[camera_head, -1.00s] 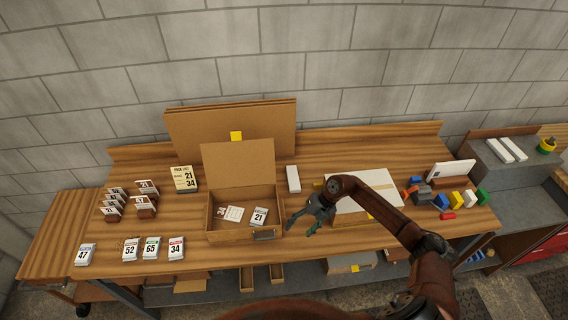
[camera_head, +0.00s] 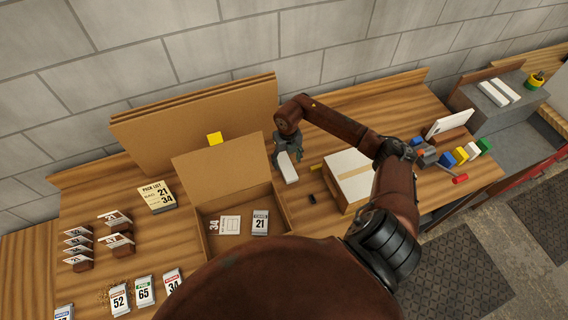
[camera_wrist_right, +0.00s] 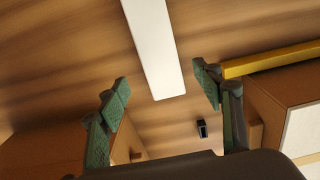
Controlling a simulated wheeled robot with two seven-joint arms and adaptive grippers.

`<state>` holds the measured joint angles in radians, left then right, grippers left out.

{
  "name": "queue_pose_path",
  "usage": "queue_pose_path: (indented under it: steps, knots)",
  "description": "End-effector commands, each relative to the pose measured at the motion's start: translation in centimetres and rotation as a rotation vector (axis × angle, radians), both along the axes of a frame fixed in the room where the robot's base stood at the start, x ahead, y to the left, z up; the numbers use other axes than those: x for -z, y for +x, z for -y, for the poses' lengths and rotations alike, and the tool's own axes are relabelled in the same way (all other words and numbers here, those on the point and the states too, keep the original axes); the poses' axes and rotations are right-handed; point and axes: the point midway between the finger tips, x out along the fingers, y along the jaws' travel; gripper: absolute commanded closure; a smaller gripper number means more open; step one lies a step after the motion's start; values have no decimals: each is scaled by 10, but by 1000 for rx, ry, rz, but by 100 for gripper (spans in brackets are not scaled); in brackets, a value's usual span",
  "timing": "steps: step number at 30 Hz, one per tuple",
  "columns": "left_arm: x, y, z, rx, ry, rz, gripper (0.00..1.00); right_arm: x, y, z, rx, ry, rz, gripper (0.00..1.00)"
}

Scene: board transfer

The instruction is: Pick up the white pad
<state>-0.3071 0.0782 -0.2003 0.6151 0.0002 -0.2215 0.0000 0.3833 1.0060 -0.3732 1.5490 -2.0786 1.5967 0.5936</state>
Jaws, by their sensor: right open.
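The white pad (camera_head: 289,168) is a long narrow white block lying on the wooden table, between the open cardboard box and the closed carton. My right gripper (camera_head: 287,152) is over its far end in the head view and hides part of it. In the right wrist view the white pad (camera_wrist_right: 154,48) runs from the top edge down toward the space between the fingers. My right gripper (camera_wrist_right: 160,92) is open there, with green fingertips either side of the pad's near end and nothing held. My left gripper is not in view.
The open cardboard box (camera_head: 283,211) with cards inside stands left of the pad. A closed carton (camera_head: 350,178) stands right of it. A small black item (camera_head: 311,198) lies between them. Cardboard sheets (camera_head: 190,125) lean behind, and a yellow strip (camera_wrist_right: 272,59) lies by the carton.

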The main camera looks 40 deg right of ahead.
Motion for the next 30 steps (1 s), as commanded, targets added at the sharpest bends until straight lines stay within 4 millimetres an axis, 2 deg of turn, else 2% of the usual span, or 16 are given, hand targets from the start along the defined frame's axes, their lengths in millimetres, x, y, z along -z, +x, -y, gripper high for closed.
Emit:
queue_pose_path:
  steps: [5,9,13,21,30]
  knots:
    - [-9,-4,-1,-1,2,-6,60,19,-3,0,2,3,-4,40]
    - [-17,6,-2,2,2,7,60,40,-5,1,3,5,-2,40]
    - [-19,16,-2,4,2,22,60,53,-5,2,3,3,0,40]
    - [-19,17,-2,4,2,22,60,56,-5,3,3,1,0,41]
    - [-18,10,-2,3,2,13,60,56,-5,3,3,2,1,61]
